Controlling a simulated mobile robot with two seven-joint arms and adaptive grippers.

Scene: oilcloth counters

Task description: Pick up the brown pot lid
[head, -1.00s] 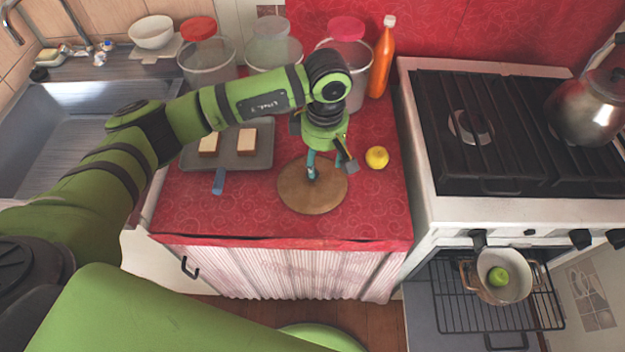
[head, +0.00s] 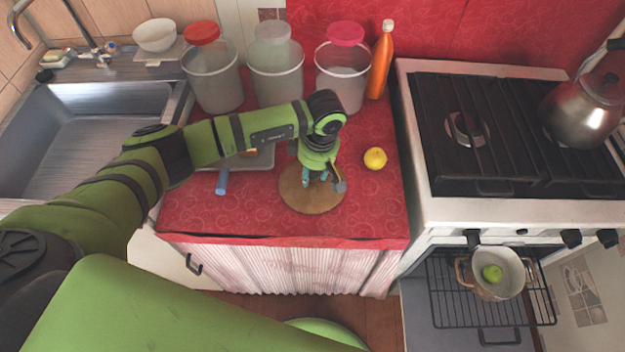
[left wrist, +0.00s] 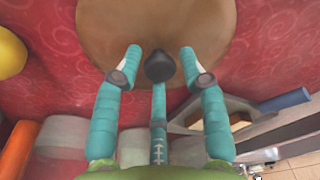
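The brown pot lid (head: 312,197) is a flat round disc lying on the red counter cloth. It also shows in the left wrist view (left wrist: 160,30), with its dark rounded knob (left wrist: 159,67) between my fingers. My left gripper (head: 322,180) points down over the lid from behind. In the left wrist view, the fingers of the left gripper (left wrist: 160,62) are spread to either side of the knob, with clear gaps and nothing held. My right gripper is not in view.
A lemon (head: 375,158) lies right of the lid. A grey tray (head: 262,158), partly behind my arm, is to the left. Lidded jars (head: 342,80) and an orange bottle (head: 381,62) stand behind. The stove (head: 480,208) is right; the cloth in front of the lid is bare.

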